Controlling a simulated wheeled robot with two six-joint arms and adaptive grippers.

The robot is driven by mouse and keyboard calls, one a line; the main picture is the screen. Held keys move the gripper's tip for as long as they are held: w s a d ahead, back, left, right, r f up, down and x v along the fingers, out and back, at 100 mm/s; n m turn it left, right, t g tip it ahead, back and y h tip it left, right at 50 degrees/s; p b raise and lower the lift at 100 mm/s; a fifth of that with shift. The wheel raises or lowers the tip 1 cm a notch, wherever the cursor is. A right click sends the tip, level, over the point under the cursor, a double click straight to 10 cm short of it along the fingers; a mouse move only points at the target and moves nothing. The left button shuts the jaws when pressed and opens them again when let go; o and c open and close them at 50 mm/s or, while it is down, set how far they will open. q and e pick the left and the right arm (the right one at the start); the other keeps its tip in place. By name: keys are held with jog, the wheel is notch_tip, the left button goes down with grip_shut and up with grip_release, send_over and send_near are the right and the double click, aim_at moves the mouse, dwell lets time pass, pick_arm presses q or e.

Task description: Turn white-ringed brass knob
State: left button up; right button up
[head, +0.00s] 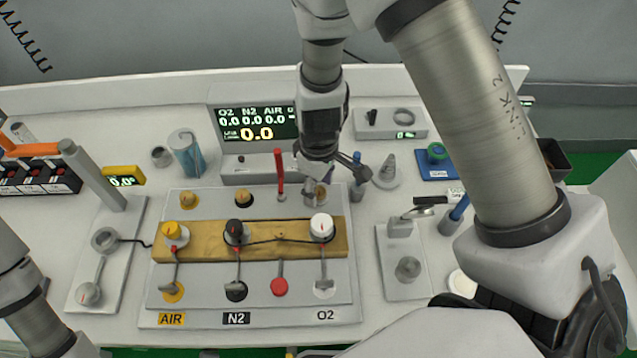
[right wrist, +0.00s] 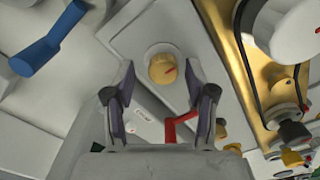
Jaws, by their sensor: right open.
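The white-ringed brass knob (head: 318,193) is on the O2 side of the grey panel's back row, partly hidden by my right gripper in the head view. My left gripper is out of view.
Other brass knobs (head: 245,198) (head: 189,200) sit in the same row. A red lever (head: 280,172) stands close to the right gripper. In front are a gold block (head: 200,248) with capped valves and cords. A blue handle (right wrist: 45,45) is nearby.

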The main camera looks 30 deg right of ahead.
jog(key=shift+s+r, duration=0.15)
jog(key=shift+s, duration=0.05)
jog(key=shift+s+a, duration=0.1)
jog(key=shift+a, duration=0.05)
jog(key=c, duration=1)
grip_shut()
jog(key=shift+m, duration=0.5)
jog(key=m+p, duration=0.1)
jog(key=m, duration=0.2)
jog(key=shift+p, duration=0.35)
jog(key=shift+m+p, duration=0.6)
jog(key=shift+m, duration=1.4)
